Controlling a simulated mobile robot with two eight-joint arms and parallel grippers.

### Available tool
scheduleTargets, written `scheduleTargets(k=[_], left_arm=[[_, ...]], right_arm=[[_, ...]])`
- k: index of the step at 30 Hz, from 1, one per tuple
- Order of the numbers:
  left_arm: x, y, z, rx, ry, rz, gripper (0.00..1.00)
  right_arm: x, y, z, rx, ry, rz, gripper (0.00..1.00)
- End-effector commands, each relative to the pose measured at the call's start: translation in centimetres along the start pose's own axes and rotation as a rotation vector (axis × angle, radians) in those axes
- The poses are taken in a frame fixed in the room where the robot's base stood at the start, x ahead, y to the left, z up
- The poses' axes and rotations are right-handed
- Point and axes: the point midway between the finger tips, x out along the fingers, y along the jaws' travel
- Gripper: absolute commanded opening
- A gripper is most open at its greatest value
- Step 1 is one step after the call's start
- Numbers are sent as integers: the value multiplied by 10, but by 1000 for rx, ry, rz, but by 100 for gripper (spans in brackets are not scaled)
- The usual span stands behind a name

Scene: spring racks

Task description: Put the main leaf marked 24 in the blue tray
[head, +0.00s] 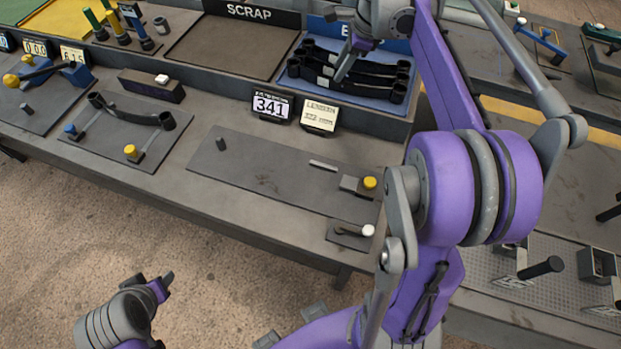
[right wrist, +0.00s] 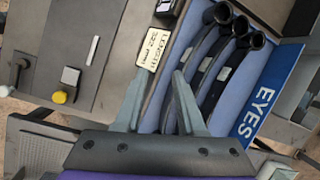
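The blue tray (head: 372,100) stands at the back of the bench, below a blue sign that reads EYES in the right wrist view (right wrist: 258,112). Three dark leaves with rolled eyes (head: 385,68) lie side by side in it; their small pale labels are too blurred to read. Another dark eyed leaf (head: 135,117) rests on a fixture at the left, with no readable number. My right gripper (head: 350,60) is over the tray's left part, its two fingers (right wrist: 158,98) spread apart and nothing clamped between them. My left gripper (head: 166,284) is low, off the bench front; its finger gap is unclear.
A SCRAP tray (head: 235,50) lies left of the blue tray, empty where seen. A display reading 341 (head: 271,106) and a white card (head: 319,117) stand before the blue tray. A flat plate (head: 270,170) with a yellow-knobbed stop (head: 368,184) lies in front.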

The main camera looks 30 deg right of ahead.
Motion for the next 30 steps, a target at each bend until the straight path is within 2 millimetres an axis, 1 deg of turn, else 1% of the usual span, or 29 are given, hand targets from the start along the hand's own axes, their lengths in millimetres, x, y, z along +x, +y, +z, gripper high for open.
scheduleTargets(k=[1,2,3,5,6,8,9,11,12,15,18,21,24,30], left_arm=[[0,0,0,0,0,0,50],[0,0,0,0,0,0,50],[0,0,0,0,0,0,50],[0,0,0,0,0,0,50],[0,0,0,0,0,0,50],[0,0,0,0,0,0,50],[0,0,0,0,0,0,50],[0,0,0,0,0,0,50],[0,0,0,0,0,0,50],[0,0,0,0,0,0,50],[0,0,0,0,0,0,50],[0,0,0,0,0,0,50],[0,0,0,0,0,0,50],[0,0,0,0,0,0,50]], right_arm=[[6,29,19,-167,16,-5,39],[10,45,28,-274,28,-12,39],[15,66,37,-422,45,-20,39],[23,99,48,-643,71,-30,39],[29,121,53,-792,88,-38,39],[38,154,58,-1014,115,-48,39],[45,176,60,-1163,134,-55,39],[56,207,60,-1378,162,-65,39],[63,226,58,-1512,181,-71,39],[80,265,52,-1800,224,-85,39],[93,290,45,-2005,261,-96,39],[100,304,41,-2121,284,-102,39],[102,308,40,-2164,294,-103,39],[102,307,40,-2166,294,-103,39]])
